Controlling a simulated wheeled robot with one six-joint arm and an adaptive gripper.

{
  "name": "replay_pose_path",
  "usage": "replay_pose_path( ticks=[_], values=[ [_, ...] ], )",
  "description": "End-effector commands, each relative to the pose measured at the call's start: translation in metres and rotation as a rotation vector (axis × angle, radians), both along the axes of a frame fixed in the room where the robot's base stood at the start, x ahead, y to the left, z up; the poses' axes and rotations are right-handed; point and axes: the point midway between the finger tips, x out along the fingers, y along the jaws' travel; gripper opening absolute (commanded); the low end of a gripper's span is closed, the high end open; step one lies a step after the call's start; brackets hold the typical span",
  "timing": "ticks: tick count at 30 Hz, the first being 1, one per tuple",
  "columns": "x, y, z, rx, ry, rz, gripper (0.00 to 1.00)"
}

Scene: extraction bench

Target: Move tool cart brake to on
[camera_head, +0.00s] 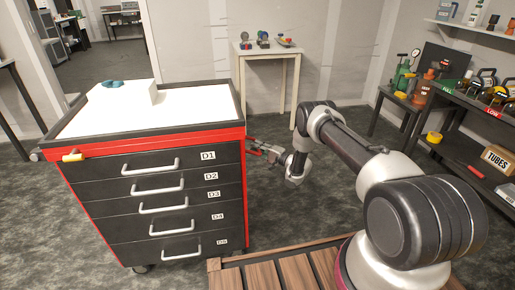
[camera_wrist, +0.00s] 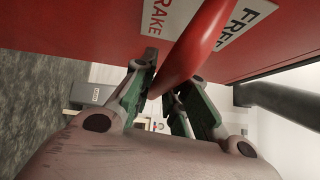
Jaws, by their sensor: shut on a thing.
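The tool cart (camera_head: 106,190) is black with red edges, labelled drawers and a white top; it stands at the left in the head view. My gripper (camera_head: 265,150) is at the cart's right side. In the wrist view my gripper (camera_wrist: 172,75) is shut on the red brake lever (camera_wrist: 200,38), with a finger on each side of it. The lever lies slanted across a white label plate (camera_wrist: 244,24) on the cart's red panel. "FREE" shows right of the lever and part of "BRAKE" left of it. The lever's lower end is partly hidden by the fingers.
A white block (camera_head: 140,93) with a blue-green item sits on the cart top. A small table (camera_head: 268,52) stands at the back wall. A dark shelf bench (camera_head: 457,150) with several tools is at the right. Grey floor lies open between them.

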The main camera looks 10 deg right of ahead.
Motion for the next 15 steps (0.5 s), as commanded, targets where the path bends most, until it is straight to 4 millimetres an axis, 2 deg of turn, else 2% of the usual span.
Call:
replay_pose_path(
  ticks=[3, 4, 7, 15],
  values=[
    [-0.0011, -0.0003, -0.0028, -0.002, 0.007, -0.001, 0.0],
    [-0.0011, -0.0003, -0.0029, -0.002, 0.007, -0.001, 0.17],
    [-0.0011, -0.0004, -0.0028, -0.002, 0.007, -0.001, 0.35],
    [-0.0006, -0.0003, -0.0013, -0.001, 0.003, -0.001, 0.37]
  ],
)
